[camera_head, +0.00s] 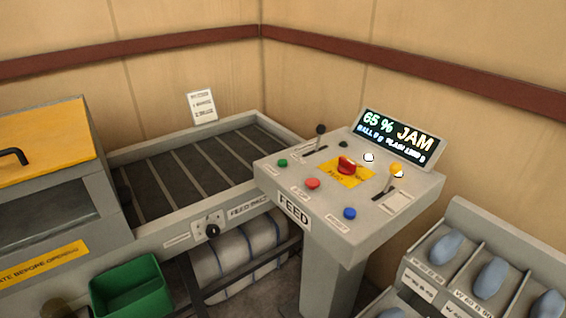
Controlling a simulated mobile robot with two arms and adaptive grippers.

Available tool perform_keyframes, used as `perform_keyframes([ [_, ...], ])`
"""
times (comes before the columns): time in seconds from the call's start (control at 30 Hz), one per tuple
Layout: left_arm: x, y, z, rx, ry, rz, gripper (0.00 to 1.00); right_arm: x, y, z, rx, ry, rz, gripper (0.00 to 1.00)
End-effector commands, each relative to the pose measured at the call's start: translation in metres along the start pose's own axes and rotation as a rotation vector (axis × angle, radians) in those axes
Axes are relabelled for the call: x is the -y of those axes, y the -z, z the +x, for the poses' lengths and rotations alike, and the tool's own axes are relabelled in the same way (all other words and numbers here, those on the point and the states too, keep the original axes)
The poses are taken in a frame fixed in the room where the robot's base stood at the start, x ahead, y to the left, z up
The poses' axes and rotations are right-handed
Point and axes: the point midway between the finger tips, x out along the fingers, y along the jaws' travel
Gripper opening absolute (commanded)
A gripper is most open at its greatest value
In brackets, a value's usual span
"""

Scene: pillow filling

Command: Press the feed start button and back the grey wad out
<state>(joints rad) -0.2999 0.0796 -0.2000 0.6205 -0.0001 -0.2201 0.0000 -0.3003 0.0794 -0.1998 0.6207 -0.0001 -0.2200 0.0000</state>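The FEED control console (294,208) stands right of centre on a grey post. A small green button (282,163) sits at its left edge; its label is too small to read, so I cannot confirm it is feed start. A red button (312,183) and a blue button (349,213) lie along the front. A larger red mushroom button (346,165) sits on a yellow plate. A black-knobbed lever (320,130) and a yellow-knobbed lever (396,169) stand upright-ish. The display (400,138) reads "65 % JAM". I cannot make out a grey wad. Neither gripper shows.
A grey-framed slatted bed (180,178) runs behind and left of the console, with a dark knob (212,231) on its front. A striped roll (240,258) lies below. A green bin (130,290) and yellow-lidded machine (45,140) are left. Bins with blue-grey lumps (446,248) are lower right.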

Motion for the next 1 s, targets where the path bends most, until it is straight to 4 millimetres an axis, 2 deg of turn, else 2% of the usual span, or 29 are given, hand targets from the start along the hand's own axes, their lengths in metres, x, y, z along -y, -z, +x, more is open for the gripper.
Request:
perform_keyframes([
  [0.13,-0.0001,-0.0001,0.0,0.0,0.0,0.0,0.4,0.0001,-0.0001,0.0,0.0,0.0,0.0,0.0],
  [0.4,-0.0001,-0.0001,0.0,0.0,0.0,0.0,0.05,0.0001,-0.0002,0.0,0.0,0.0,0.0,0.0],
  [0.47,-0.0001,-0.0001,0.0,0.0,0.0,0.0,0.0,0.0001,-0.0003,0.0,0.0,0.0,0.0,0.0],
  [1.0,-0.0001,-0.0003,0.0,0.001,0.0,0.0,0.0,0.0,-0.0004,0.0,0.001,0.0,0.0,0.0],
])
